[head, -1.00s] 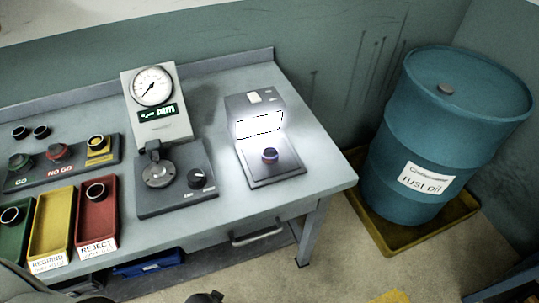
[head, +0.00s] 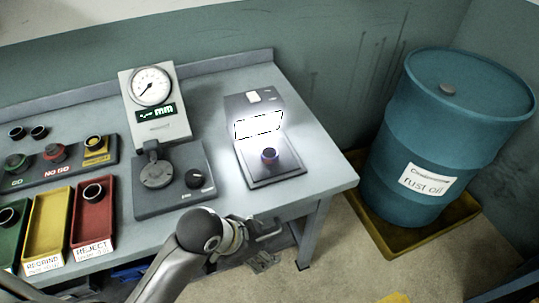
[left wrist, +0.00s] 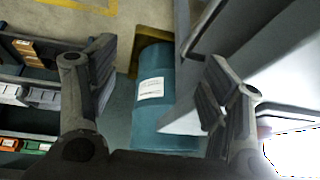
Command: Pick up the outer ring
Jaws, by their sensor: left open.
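Several dark rings show in the head view, and I cannot tell which one is meant as the outer ring. One ring (head: 269,155) sits on the plate of the lit box. Two rings (head: 39,132) lie at the back left of the bench. My left gripper (head: 262,248) is open and empty at the bench's front edge, apart from the rings. It also shows in the left wrist view (left wrist: 158,85). My right gripper is not in view.
A dial gauge (head: 158,115) stands left of the lit box (head: 240,108). The yellow REGRIND tray (head: 48,220) is beside the red tray (head: 91,222). A blue drum (head: 420,135) stands in a yellow tray (head: 385,245) at right.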

